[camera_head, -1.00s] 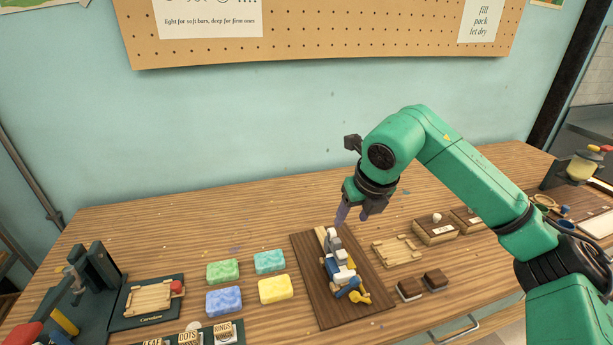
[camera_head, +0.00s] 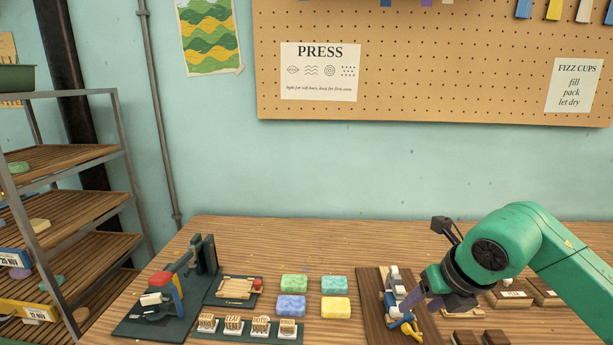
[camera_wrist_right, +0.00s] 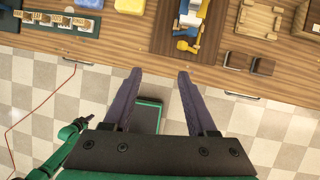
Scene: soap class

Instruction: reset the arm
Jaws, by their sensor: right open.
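My right arm is green and comes in from the right in the head view. Its gripper (camera_head: 440,302) has purple-grey fingers and hides part of the dark wooden board (camera_head: 371,292) and the tools on it. In the right wrist view the gripper (camera_wrist_right: 159,75) is open, with nothing between its fingers. There its fingertips show against the table's front edge and the checkered floor. My left gripper does not show in the head view.
Wooden boxes (camera_head: 512,298) lie right of the board. A shelf rack (camera_head: 80,205) stands far left. The table's back strip is clear.

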